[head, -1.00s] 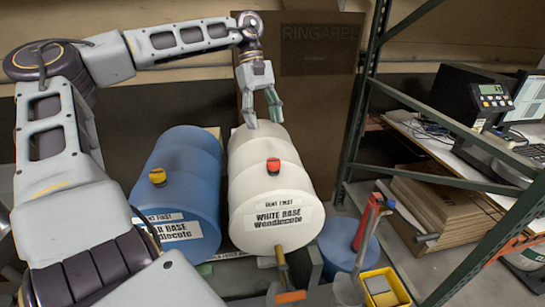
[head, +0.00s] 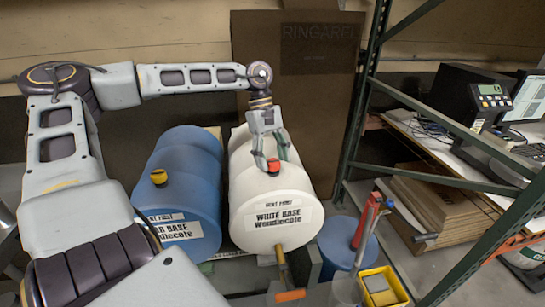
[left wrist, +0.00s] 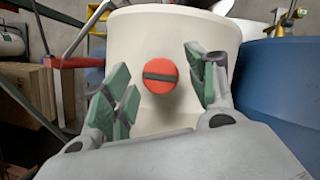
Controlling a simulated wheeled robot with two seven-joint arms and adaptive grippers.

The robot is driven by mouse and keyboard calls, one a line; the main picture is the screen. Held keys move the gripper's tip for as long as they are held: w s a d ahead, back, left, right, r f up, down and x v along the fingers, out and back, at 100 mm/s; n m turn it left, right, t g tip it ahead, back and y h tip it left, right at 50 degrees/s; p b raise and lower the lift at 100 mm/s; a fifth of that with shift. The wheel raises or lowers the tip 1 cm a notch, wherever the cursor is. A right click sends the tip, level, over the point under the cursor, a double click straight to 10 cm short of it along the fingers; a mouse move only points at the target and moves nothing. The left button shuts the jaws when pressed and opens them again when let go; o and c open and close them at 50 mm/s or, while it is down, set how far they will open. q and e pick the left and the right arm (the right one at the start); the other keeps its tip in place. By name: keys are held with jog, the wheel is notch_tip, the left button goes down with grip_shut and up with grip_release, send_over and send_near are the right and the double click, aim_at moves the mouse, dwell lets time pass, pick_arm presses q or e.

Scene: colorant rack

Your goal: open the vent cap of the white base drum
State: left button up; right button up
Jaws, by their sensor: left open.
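The white base drum (head: 255,192) lies on its side, with a label reading "WHITE BASE" on its front end. Its red vent cap (head: 273,165) sits on top near that end. My left gripper (head: 271,156) is open above the drum, right behind the cap, and its fingers partly overlap the cap in the head view. In the left wrist view the round red cap (left wrist: 160,76), with a dark slot across it, shows between the two open green-padded fingers (left wrist: 157,84). Nothing is in their grasp. My right gripper is not in view.
A blue drum (head: 185,195) with a yellow cap (head: 159,177) lies to the left of the white drum. A green rack post (head: 362,100) stands to the right. A yellow container (head: 381,287) and a blue bucket (head: 340,238) stand at the lower right.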

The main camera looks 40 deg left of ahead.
pick_arm(q)
jog(key=shift+c, duration=0.2)
jog(key=c, duration=1)
